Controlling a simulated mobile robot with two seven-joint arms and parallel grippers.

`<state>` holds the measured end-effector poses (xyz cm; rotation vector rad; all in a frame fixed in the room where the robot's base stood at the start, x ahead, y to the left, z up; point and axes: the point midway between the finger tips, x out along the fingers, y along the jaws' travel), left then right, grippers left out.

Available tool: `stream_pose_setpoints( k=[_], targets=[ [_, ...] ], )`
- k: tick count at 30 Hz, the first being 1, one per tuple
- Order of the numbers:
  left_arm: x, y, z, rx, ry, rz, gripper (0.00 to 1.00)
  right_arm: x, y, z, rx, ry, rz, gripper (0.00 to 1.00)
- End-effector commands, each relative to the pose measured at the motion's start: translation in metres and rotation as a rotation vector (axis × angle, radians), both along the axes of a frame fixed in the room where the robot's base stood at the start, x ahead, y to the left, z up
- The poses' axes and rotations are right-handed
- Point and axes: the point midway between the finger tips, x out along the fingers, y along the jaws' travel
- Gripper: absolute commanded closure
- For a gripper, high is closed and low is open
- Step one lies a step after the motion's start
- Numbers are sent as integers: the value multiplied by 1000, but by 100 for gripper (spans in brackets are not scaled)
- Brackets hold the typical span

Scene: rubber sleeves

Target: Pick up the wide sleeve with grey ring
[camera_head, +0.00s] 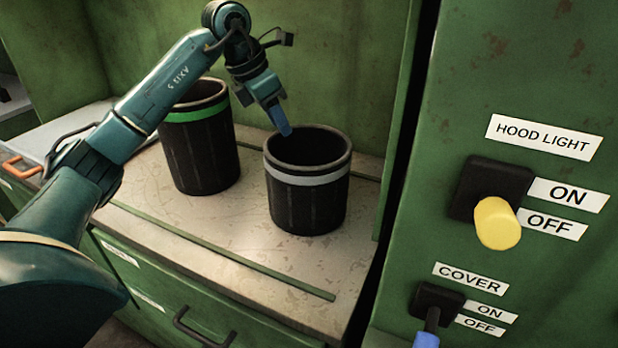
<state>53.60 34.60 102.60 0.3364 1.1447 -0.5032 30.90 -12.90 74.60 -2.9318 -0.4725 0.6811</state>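The wide sleeve with the grey ring (306,203) stands upright on the worktop, a black open-topped cylinder with a pale grey band below its rim. My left gripper (284,130) points down at the sleeve's rear left rim, its blue fingertip at or just above the opening. I cannot tell whether it touches the rim. Only one finger shows clearly, so its opening cannot be judged. A similar black sleeve with a green ring (203,150) stands to the left, partly behind my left arm. My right gripper is not in view.
The worktop (230,240) has free room in front of the sleeves, with a thin green strip along it. A green wall closes the back. On the right, a green panel (440,190) carries a yellow hood light knob (497,223) and a blue-handled cover switch (427,338).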

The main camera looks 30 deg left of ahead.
Motion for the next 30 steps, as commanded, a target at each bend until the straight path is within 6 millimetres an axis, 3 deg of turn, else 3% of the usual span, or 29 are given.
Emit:
stream_pose_setpoints(
  k=[11, 18, 26, 30],
  targets=[
    [11, -6, -29, -2, 3, 0, 67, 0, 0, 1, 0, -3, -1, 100],
    [23, -11, -61, -3, 2, 1, 67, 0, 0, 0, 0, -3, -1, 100],
    [24, -12, -64, -1, -1, 1, 67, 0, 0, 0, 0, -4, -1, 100],
    [24, -12, -64, -1, -1, 1, 79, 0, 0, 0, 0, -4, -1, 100]
  ],
)
